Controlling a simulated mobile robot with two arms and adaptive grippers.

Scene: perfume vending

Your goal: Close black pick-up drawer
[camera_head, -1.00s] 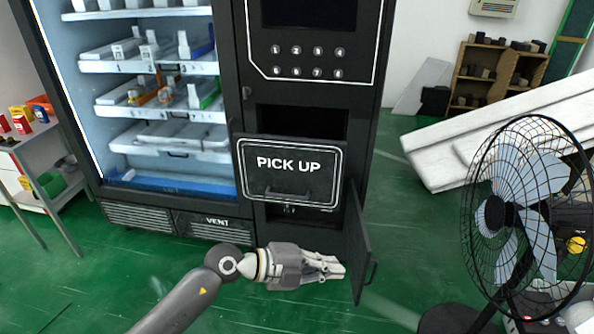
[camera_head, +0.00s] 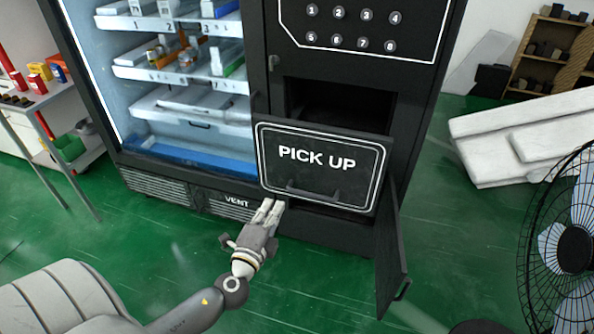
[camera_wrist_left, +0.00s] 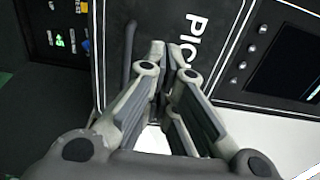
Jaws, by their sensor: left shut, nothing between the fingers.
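The black pick-up drawer (camera_head: 330,161), with a white outline and "PICK UP" lettering, stands out from the vending machine, with a dark opening above it. Its bar handle (camera_head: 315,194) is low on the front. My left gripper (camera_head: 271,203) is shut and empty, its fingers pointing up by the drawer's lower left corner; contact cannot be told. In the left wrist view the fingers (camera_wrist_left: 170,55) lie in front of the drawer face (camera_wrist_left: 180,15), which is turned sideways and partly hidden by them. My right gripper is not in view.
A small black door (camera_head: 391,250) hangs open below right of the drawer. A fan (camera_head: 565,250) stands at the right and white slabs (camera_head: 530,132) lie behind it. A shelf (camera_head: 40,105) stands at the left. Green floor is clear between arm and door.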

